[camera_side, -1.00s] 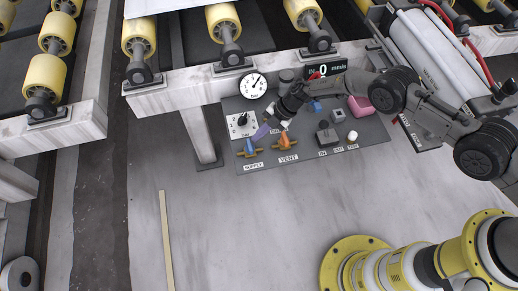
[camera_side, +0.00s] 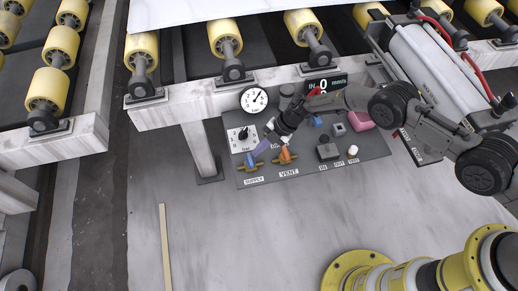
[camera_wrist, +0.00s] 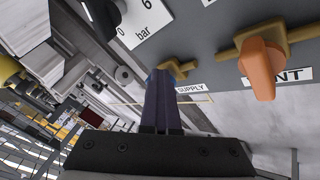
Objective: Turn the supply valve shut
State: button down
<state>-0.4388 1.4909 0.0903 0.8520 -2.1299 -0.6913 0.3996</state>
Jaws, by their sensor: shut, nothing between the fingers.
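The supply valve (camera_side: 252,168) has a blue handle and a brass body and sits on the grey panel above the SUPPLY label. My gripper (camera_side: 259,148), with purple fingers, is shut and empty, its tips close beside the blue handle. I cannot tell whether they touch. In the wrist view the shut fingers of my gripper (camera_wrist: 158,75) cover most of the handle. The brass body of the supply valve (camera_wrist: 182,69) shows just right of the tips.
The vent valve (camera_side: 285,157), with an orange handle, stands just right of the supply valve and also shows in the wrist view (camera_wrist: 261,70). A round gauge (camera_side: 254,99) and a bar dial (camera_side: 242,139) stand behind. Clear slab lies in front of the panel.

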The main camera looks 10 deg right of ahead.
jog(key=d, duration=0.3)
jog(key=shift+w+d+r, duration=0.15)
jog(key=shift+d, duration=0.1)
jog(key=w+d+r, duration=0.4)
jog(key=d+r, duration=0.1)
jog(key=r, duration=0.2)
jog(key=shift+d+r, duration=0.15)
jog(key=shift+r, duration=0.25)
